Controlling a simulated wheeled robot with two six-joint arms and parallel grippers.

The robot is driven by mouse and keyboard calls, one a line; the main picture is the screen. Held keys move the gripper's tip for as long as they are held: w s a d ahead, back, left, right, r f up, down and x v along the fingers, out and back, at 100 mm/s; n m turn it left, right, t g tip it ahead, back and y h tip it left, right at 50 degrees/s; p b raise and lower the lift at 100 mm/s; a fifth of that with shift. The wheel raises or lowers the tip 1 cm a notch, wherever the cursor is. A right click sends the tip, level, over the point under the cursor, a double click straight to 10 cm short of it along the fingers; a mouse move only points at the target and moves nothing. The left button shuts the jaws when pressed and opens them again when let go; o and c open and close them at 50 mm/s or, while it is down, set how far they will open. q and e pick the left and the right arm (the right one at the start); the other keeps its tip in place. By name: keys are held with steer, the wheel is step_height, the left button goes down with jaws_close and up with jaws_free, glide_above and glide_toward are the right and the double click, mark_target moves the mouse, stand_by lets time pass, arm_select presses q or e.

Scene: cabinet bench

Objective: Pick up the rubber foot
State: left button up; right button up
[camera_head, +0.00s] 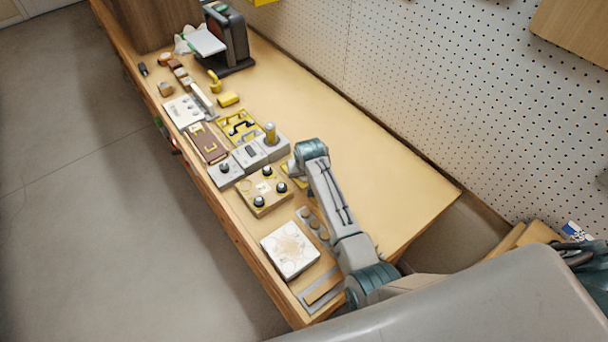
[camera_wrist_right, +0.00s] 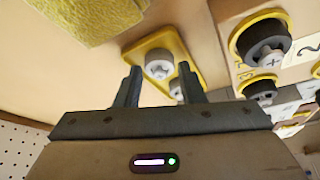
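In the right wrist view, a small yellow-rimmed tray (camera_wrist_right: 186,58) holds light grey round pieces (camera_wrist_right: 158,65), with a second one (camera_wrist_right: 177,90) partly hidden by a finger. Black round pieces with grey cross-marked tops (camera_wrist_right: 265,44) sit in yellow rings on a wooden block. I cannot tell for sure which of these is the rubber foot. My right gripper (camera_wrist_right: 160,69) is open, its fingertips either side of the nearer grey piece in the picture, with nothing visibly held. In the head view the right gripper (camera_head: 294,168) is beside the wooden block (camera_head: 262,207). My left gripper is out of view.
A white square plate (camera_head: 290,250) lies near the bench's front edge. Grey modules (camera_head: 250,155), a brown case (camera_head: 208,142) and a black machine (camera_head: 226,40) stand further along. The bench's right side is clear up to the pegboard (camera_head: 430,80).

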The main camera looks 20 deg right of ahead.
steer(key=shift+w+f, duration=0.1)
steer(key=shift+f, duration=0.05)
steer(key=c, duration=0.6)
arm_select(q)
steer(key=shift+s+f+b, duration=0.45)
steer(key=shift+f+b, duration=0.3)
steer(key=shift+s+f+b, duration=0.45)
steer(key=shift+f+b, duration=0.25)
arm_select(e)
steer(key=shift+r, duration=5.05)
